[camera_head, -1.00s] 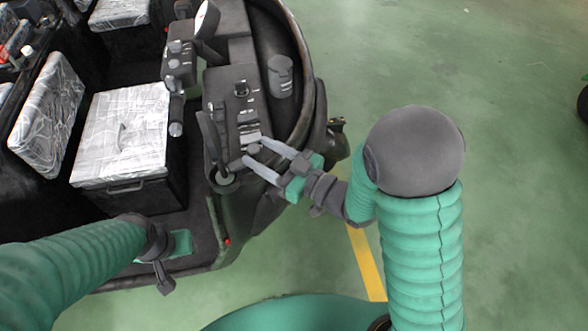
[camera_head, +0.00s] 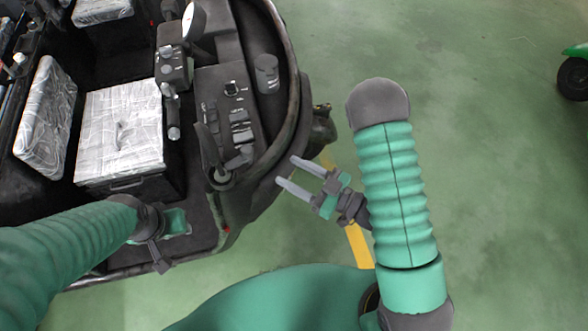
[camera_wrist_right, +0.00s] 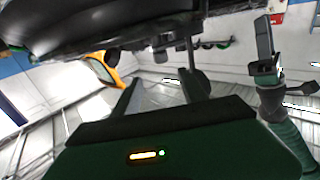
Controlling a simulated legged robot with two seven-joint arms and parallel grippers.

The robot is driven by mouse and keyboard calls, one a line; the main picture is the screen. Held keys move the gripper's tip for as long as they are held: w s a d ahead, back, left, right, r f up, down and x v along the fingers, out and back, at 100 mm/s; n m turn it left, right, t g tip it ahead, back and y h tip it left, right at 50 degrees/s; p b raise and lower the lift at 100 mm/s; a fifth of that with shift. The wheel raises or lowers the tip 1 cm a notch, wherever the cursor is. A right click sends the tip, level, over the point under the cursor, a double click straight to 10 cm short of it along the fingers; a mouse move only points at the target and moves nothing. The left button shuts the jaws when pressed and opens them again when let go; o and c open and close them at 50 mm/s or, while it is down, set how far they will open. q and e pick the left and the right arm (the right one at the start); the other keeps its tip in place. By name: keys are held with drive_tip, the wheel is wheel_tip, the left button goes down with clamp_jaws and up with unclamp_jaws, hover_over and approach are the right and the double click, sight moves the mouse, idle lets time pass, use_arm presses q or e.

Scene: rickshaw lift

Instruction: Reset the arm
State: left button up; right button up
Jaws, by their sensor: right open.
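My right gripper (camera_head: 287,172) is open and empty in the head view, with its two grey fingers apart and pointing left. It is over the green floor, just right of the vehicle's dark rim and apart from the control panel (camera_head: 228,115). Its fingers also show in the right wrist view (camera_wrist_right: 160,92), with nothing between them. My left arm comes in from the left, and its gripper (camera_head: 160,258) is near the vehicle's front edge beside the dark box. Its fingers are too unclear to tell their opening.
The vehicle's black rim (camera_head: 297,95) curves close to my right gripper. A dark box with a wrapped white lid (camera_head: 122,135) stands in the vehicle. The green floor (camera_head: 480,130) to the right is clear, apart from a wheel (camera_head: 574,78) at the far edge.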

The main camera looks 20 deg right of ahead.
drive_tip(key=shift+w+a, duration=0.1)
drive_tip(key=shift+a, duration=0.05)
drive_tip(key=w+d+f+m+g+h+b, duration=0.25)
drive_tip(key=w+d+f+h, duration=0.35)
drive_tip(key=d+h, duration=0.3)
drive_tip(key=s+r+m+g+h, duration=0.2)
drive_tip(key=s+m+g, duration=0.4)
drive_tip(key=s, duration=0.6)
drive_tip(key=shift+s+d+g+h, duration=0.15)
drive_tip(key=shift+s+g+h, duration=0.1)
drive_tip(key=shift+g+h, duration=0.65)
drive_tip(key=shift+f, duration=0.1)
